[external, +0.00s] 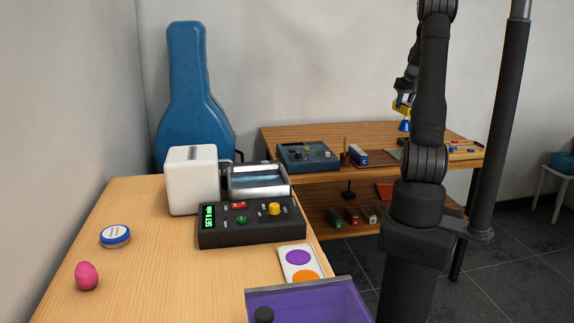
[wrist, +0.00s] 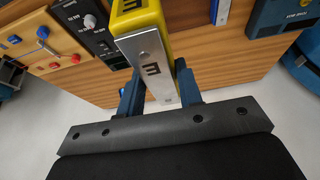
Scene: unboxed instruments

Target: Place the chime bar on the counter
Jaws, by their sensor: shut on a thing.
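My gripper (wrist: 160,88) is shut on the chime bar (wrist: 146,56), a silver metal bar with a dark letter on a yellow base. Its blue fingers lie on either side of the bar in the wrist view. In the external view the chime bar (external: 401,106) is a small yellow shape held above the back wooden table, partly hidden by my arm. The light wood counter (external: 165,255) is in the left foreground, well away from my gripper.
The counter holds a black control box (external: 250,233), a white box (external: 191,180), a round blue-rimmed tin (external: 115,236), a pink egg (external: 87,276) and a card (external: 297,255). A purple bin (external: 310,302) is at the front. The counter's left-middle is clear.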

